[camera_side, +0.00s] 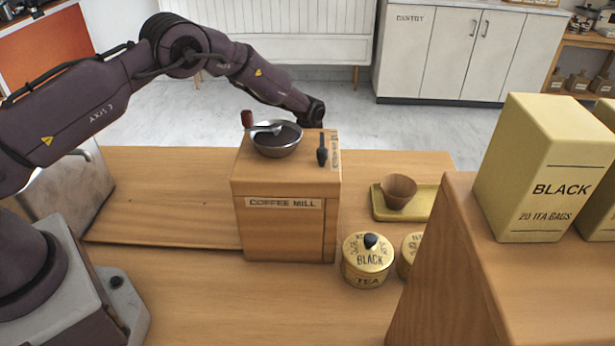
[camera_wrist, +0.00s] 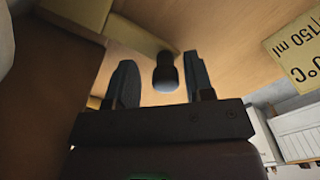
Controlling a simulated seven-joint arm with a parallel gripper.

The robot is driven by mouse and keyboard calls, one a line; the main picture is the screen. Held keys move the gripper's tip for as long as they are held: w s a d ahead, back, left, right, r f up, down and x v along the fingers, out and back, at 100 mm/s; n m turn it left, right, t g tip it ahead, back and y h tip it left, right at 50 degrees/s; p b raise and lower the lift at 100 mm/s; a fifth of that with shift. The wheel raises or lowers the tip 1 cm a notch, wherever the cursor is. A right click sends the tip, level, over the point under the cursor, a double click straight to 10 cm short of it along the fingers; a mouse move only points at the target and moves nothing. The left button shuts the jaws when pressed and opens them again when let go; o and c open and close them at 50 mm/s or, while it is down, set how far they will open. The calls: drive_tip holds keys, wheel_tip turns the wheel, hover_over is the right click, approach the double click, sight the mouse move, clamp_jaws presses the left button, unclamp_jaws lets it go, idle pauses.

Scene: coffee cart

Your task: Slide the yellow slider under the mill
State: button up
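The coffee mill (camera_side: 285,225) is a wooden box with a metal bowl on top, standing on the counter in the side view. In the wrist view, a yellowish bar (camera_wrist: 125,35), apparently the slider, runs along a wooden surface and has a dark round knob (camera_wrist: 164,75) near its end. My gripper (camera_wrist: 161,85) is open, with the knob showing between its fingers and a visible gap on the left. In the side view my gripper and the slider are hidden behind the mill.
A raised wooden box carries a tea carton (camera_side: 540,175). A yellow printed card (camera_wrist: 295,50) is right in the wrist view.

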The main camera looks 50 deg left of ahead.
drive_tip(key=shift+s+a, duration=0.15)
drive_tip(key=s+a, duration=1.2)
drive_tip(key=a, duration=0.1)
drive_tip(key=shift+s, duration=0.4)
wheel_tip(320, 180, up, 13)
drive_tip(key=s+d+r+n, duration=0.1)
drive_tip(key=s+d+r, duration=0.5)
drive_tip(key=s+r, duration=0.3)
drive_tip(key=shift+d+n, duration=0.2)
drive_tip(key=shift+n, duration=0.1)
